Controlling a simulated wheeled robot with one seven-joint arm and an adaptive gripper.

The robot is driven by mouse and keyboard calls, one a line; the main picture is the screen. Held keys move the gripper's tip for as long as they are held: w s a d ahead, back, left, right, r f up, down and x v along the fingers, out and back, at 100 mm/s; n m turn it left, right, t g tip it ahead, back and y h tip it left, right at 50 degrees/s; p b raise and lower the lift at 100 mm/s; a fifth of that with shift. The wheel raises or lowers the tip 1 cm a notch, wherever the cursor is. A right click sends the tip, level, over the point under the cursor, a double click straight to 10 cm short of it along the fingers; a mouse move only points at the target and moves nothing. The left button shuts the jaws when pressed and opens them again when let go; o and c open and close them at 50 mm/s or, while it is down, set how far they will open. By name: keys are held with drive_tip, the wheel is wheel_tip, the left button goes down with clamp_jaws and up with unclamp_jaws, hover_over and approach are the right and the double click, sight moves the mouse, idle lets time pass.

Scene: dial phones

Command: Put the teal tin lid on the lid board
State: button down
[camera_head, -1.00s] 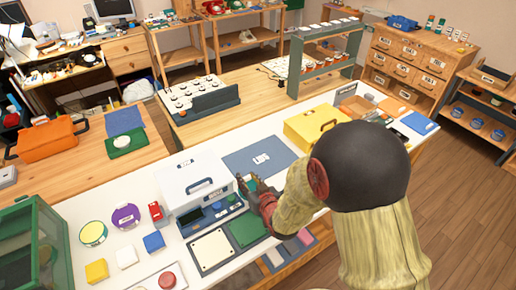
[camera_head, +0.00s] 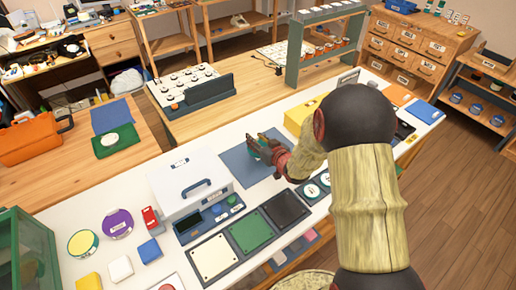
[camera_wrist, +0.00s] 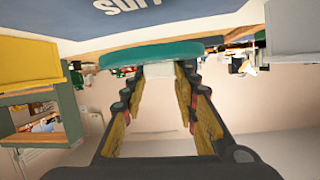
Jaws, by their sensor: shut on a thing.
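The teal tin lid (camera_wrist: 150,53) is held edge-on between the fingertips of my gripper (camera_wrist: 160,68) in the wrist view. In the head view my gripper (camera_head: 264,144) is over the blue-grey lid board (camera_head: 238,163), and the lid is mostly hidden by the hand. The board lies flat on the white counter, and its lettering is partly covered. It also shows in the wrist view (camera_wrist: 60,22) beyond the lid. The lid appears apart from the board, though the exact gap is hard to tell.
A white handled box (camera_head: 190,184) stands left of the board. A yellow box (camera_head: 303,112) stands to its right. Cream (camera_head: 213,256), green (camera_head: 250,232) and black (camera_head: 285,208) panels lie in front. A purple round tin (camera_head: 118,222) sits farther left.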

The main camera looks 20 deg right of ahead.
sight(258, 140)
drive_tip(key=shift+w+d+f+b, duration=0.2)
drive_tip(key=shift+w+d+f, duration=0.15)
drive_tip(key=shift+f, duration=0.25)
drive_tip(key=shift+w+d+f+b, duration=0.15)
drive_tip(key=shift+w+d+f, duration=0.2)
drive_tip(key=shift+f, duration=0.2)
wheel_tip(258, 140, down, 3)
drive_tip(key=shift+w+d+f+b, duration=0.1)
drive_tip(key=shift+w+f+b, duration=0.1)
drive_tip(key=shift+b, duration=0.7)
drive_tip(key=shift+r, duration=0.1)
drive_tip(key=shift+s, duration=0.1)
drive_tip(key=c, duration=1.4)
unclamp_jaws()
